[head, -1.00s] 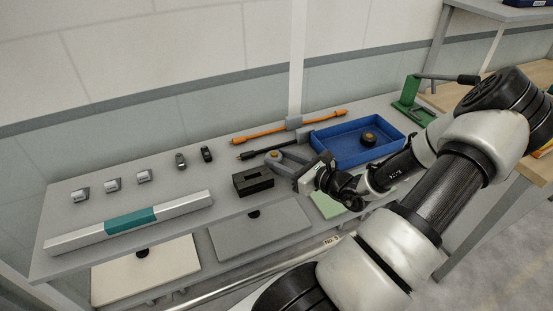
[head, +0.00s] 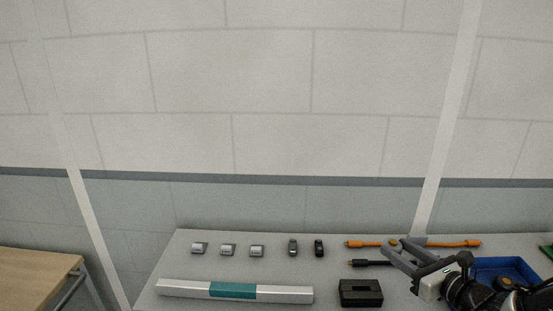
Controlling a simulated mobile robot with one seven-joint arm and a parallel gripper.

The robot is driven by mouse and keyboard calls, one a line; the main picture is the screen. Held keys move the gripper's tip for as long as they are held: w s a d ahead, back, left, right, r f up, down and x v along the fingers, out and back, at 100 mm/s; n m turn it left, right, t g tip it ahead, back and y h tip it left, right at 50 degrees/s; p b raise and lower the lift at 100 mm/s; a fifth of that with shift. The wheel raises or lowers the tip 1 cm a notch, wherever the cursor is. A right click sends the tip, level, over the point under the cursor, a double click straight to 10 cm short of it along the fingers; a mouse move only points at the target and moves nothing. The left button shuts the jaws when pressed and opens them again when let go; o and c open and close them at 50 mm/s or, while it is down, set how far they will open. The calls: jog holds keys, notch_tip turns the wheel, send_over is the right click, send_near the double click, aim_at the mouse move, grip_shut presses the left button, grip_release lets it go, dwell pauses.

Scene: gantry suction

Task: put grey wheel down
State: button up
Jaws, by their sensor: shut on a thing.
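The grey wheel (head: 394,242), small and mostly hidden, shows a brownish-orange centre at the tips of my gripper (head: 399,247). My gripper is shut on it, its two grey fingers pointing left and back. They are over the rear right part of the grey table (head: 220,268), near the orange cable and the black cable (head: 370,263). I cannot tell whether the wheel touches the table or is above it.
A blue tray (head: 528,265) with a dark wheel (head: 504,284) inside lies at right. A black slotted block (head: 361,293) and a white-and-teal bar (head: 185,289) lie in front. Small parts line the back. An orange cable (head: 362,244) lies behind my gripper.

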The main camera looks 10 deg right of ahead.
jog(key=w+a+n+g+y+p, duration=0.1)
jog(key=w+a+n+g+y, duration=0.1)
jog(key=a, duration=0.7)
jog(key=w+a+f+n+g+y+p, duration=0.1)
jog(key=a+n+y, duration=0.3)
jog(key=a, duration=0.5)
jog(key=w+a+n+g+y+p, duration=0.1)
jog(key=w+a+n+g+y, duration=0.2)
jog(key=a, duration=0.6)
jog(key=shift+f+g+y, duration=0.3)
jog(key=shift+f+y, duration=0.05)
jog(key=shift+y, duration=0.15)
